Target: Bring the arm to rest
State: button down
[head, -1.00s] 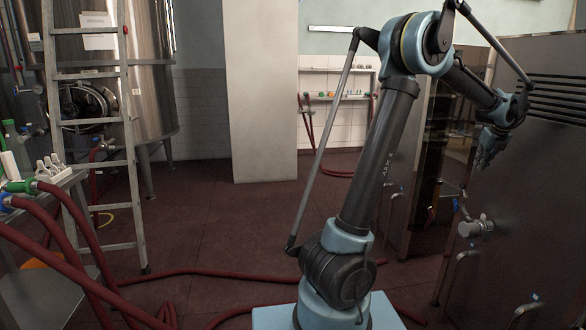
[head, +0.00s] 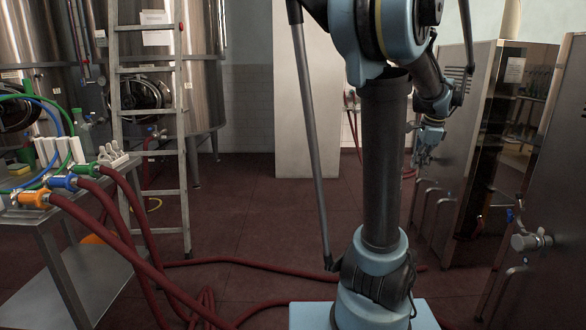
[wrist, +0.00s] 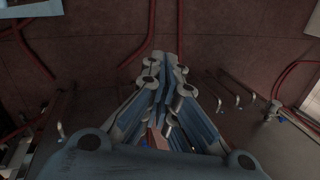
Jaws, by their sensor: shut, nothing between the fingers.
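My arm (head: 385,165) stands upright at the centre right of the head view, on its pale blue base. Its upper link runs past the top edge, and the forearm hangs down to the right. My gripper (head: 422,158) hangs at the end of the forearm, pointing downward, near the metal cabinets on the right. In the wrist view, my gripper (wrist: 168,75) has its grey and blue fingers drawn together at the tips. No object shows between them.
A metal table (head: 88,270) with coloured hose couplings stands at the left. A ladder (head: 182,150) leans before steel tanks (head: 205,90). Red hoses (head: 235,262) cross the floor. Steel cabinets (head: 555,200) with protruding handles and valves line the right. Open floor (head: 265,215) lies in the middle.

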jog(key=s+a+f+n, duration=0.8)
jog(key=s+a+n, duration=0.2)
jog(key=a, duration=0.2)
jog(key=s+a+f+n+g, duration=0.1)
jog(key=s+a+f+n, duration=0.7)
jog(key=s+a+n, duration=0.2)
jog(key=shift+s+a+f, duration=0.3)
jog(key=shift+s+a, duration=0.2)
jog(key=shift+a, duration=0.7)
